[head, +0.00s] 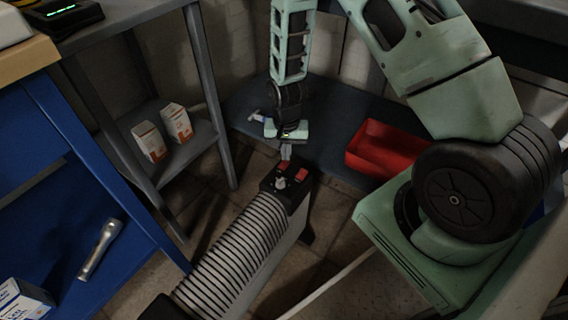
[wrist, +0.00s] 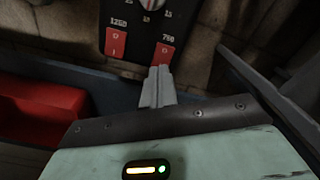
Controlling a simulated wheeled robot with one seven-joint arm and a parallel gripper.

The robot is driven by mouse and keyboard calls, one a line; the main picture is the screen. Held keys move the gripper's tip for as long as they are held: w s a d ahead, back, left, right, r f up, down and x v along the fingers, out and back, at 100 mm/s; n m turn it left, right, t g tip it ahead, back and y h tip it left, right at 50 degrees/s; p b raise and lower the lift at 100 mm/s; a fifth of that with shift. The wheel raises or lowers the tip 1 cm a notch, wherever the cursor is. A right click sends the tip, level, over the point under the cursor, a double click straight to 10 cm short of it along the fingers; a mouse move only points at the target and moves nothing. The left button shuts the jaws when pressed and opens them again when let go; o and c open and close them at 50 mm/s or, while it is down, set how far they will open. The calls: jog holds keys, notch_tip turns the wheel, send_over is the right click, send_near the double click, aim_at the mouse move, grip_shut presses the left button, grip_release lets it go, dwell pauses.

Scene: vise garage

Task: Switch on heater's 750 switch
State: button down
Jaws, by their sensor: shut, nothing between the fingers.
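The heater (head: 235,255) stands on the floor, a ribbed white body with a black control panel at its far end. In the wrist view the black panel (wrist: 133,42) carries a red switch marked 1250 (wrist: 116,42), a red switch marked 750 (wrist: 165,54) and a round dial (wrist: 153,4) above. My gripper (wrist: 158,72) is shut and empty. Its fingertips are at the lower part of the 750 switch and cover some of it; I cannot tell whether they touch. In the head view my gripper (head: 286,153) is just above the panel's far edge.
A red bin (head: 385,148) sits on a dark low surface (head: 330,145) right of the heater. A grey shelf with two small boxes (head: 163,133) stands left. A blue workbench with a flashlight (head: 100,248) is at the far left.

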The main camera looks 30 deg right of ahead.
jog(key=shift+f+b, duration=0.35)
jog(key=shift+f, duration=0.35)
jog(key=shift+r, duration=0.1)
notch_tip(320, 180, up, 7)
jog(key=p, duration=0.6)
jog(key=shift+p, duration=0.35)
dwell(0.7)
